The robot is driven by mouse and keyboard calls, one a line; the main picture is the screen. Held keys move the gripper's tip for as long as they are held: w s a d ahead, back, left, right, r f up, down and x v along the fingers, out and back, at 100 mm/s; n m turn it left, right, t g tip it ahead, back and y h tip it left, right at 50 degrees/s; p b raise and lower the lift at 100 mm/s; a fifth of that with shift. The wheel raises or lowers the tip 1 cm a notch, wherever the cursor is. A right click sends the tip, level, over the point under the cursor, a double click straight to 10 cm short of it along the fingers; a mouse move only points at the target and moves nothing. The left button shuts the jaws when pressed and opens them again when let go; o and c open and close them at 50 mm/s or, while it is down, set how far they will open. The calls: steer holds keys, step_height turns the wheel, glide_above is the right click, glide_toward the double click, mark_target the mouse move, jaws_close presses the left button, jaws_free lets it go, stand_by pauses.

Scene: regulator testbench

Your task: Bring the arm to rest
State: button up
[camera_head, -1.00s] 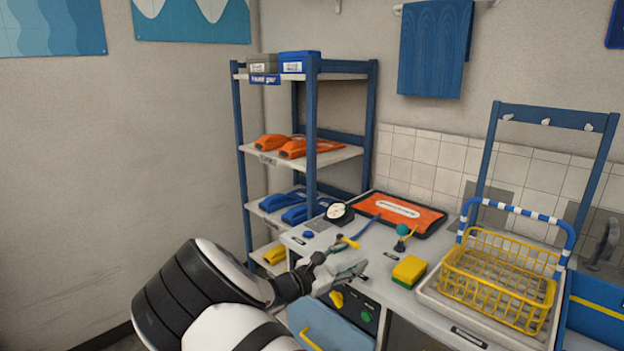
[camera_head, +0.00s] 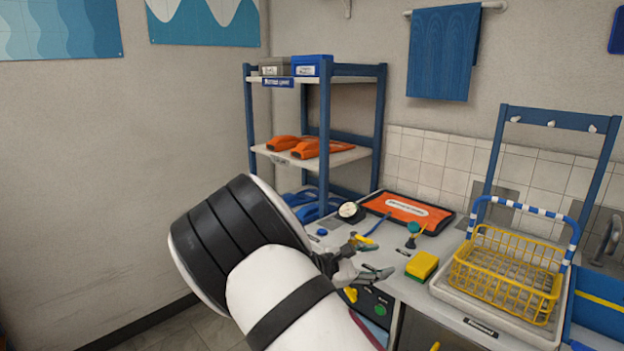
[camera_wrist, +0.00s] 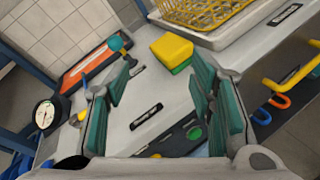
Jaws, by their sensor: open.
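My gripper (camera_head: 367,259) is at the front edge of the counter, left of the yellow and green sponge (camera_head: 421,266). In the wrist view my gripper (camera_wrist: 165,98) has its two teal-padded fingers spread wide, with nothing between them but the counter top (camera_wrist: 150,95) behind. My white and black arm fills the lower middle of the head view and hides part of the counter front and the lower shelf.
A round gauge (camera_head: 351,212), a teal-knobbed fitting (camera_head: 413,229) and an orange tray (camera_head: 407,211) lie on the counter. A yellow wire basket (camera_head: 507,275) stands at the right. A blue shelf rack (camera_head: 324,130) stands behind my arm. Bare floor shows at lower left.

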steer(key=s+d+r+m+g+y+p, duration=0.1)
steer(key=s+d+r+m+g+y, duration=0.3)
steer(key=s, duration=0.5)
steer(key=s+d+r+m+g+y+p, duration=0.1)
steer(key=s+d+r+m+g+y, duration=0.15)
steer(key=s+d+r+m, duration=0.45)
steer(key=s+a+r+m+t+y+p, duration=0.1)
steer(key=s+a+r+m+y, duration=0.1)
steer(key=s, duration=0.7)
steer(key=s+a+r+m+t+y+p, duration=0.1)
steer(key=s+a+r+m+y, duration=0.1)
steer(key=s, duration=0.6)
steer(key=s+a+r+m+t+y+p, duration=0.1)
steer(key=s+a+r+m+y, duration=0.1)
steer(key=s+r, duration=0.3)
steer(key=shift+s+a+t+y, duration=0.35)
steer(key=shift+s+y, duration=0.5)
steer(key=shift+s, duration=1.45)
